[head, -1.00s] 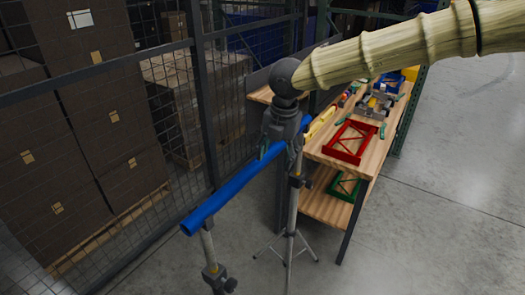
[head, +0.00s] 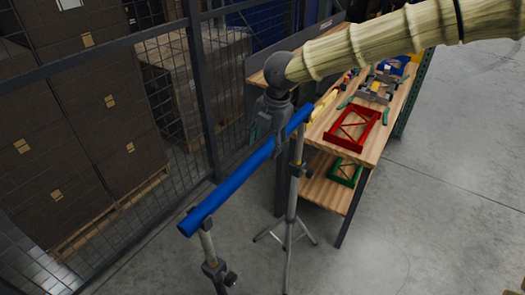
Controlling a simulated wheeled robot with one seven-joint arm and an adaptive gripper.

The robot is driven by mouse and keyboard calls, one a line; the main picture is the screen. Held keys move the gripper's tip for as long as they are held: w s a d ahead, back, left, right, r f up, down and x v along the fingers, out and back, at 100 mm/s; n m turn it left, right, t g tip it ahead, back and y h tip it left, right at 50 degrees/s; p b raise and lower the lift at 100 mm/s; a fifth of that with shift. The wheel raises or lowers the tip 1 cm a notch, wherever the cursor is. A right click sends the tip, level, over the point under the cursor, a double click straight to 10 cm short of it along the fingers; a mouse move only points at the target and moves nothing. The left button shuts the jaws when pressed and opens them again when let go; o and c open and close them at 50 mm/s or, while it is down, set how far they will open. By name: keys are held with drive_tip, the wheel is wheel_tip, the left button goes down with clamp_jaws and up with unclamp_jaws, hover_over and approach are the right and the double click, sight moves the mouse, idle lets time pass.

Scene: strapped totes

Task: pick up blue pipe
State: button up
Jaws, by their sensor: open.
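The blue pipe (head: 235,183) lies slantwise across the tops of two grey stands, from lower left to upper right. The near stand (head: 211,255) bears its lower left end and the tripod stand (head: 294,195) its upper right part. My gripper (head: 263,143) comes down from above at the pipe's upper right part, near the tripod stand. Its jaws are open and look to be around or right beside the pipe; I cannot tell if they touch it.
A wooden workbench (head: 368,155) stands to the right of the tripod, with a red frame (head: 352,131), clamps and tools on top and a green frame (head: 345,172) on its lower shelf. A wire mesh fence and stacked boxes (head: 75,150) are on the left. The floor at right is clear.

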sight(263, 150)
drive_tip(key=shift+s+a+f+p, duration=0.2)
drive_tip(key=shift+f+p, duration=0.1)
drive_tip(key=shift+f, duration=0.25)
drive_tip(key=shift+s+a+f+p, duration=0.1)
drive_tip(key=shift+a+f+p, duration=0.15)
drive_tip(key=shift+f, duration=0.3)
drive_tip(key=shift+w+d+f, duration=0.1)
drive_tip(key=shift+w+f, duration=0.2)
drive_tip(key=shift+f, duration=0.2)
drive_tip(key=shift+s+r, duration=0.1)
drive_tip(key=shift+s, duration=0.1)
drive_tip(key=shift+c, duration=1.4)
clamp_jaws()
